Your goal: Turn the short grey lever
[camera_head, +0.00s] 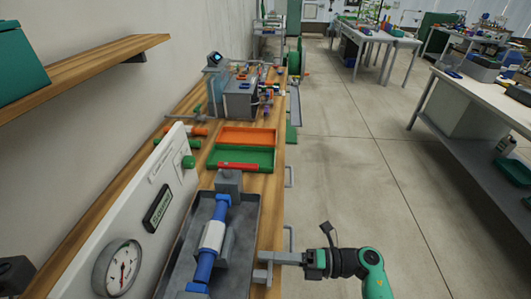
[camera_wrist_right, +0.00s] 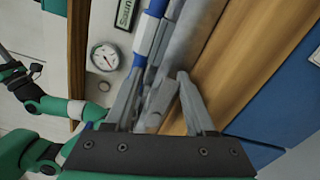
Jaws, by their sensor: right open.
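I cannot single out a short grey lever in either view. A blue pipe (camera_head: 206,262) with a white band (camera_head: 213,235) runs along a grey tray (camera_head: 250,225) on the bench. A red handle (camera_head: 238,166) lies across the pipe's far end, above a grey block (camera_head: 228,182). My right gripper (camera_head: 262,266) is open at the tray's right side, near the bench edge. In the right wrist view its fingers (camera_wrist_right: 160,92) are spread, with the tray wall and blue pipe (camera_wrist_right: 150,32) behind them. My left gripper (camera_wrist_right: 14,73) shows only partly there; its jaws are unclear.
Orange (camera_head: 247,137) and green (camera_head: 262,158) trays lie beyond, then a grey machine (camera_head: 238,98). A wooden shelf (camera_head: 90,68) overhangs at left.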

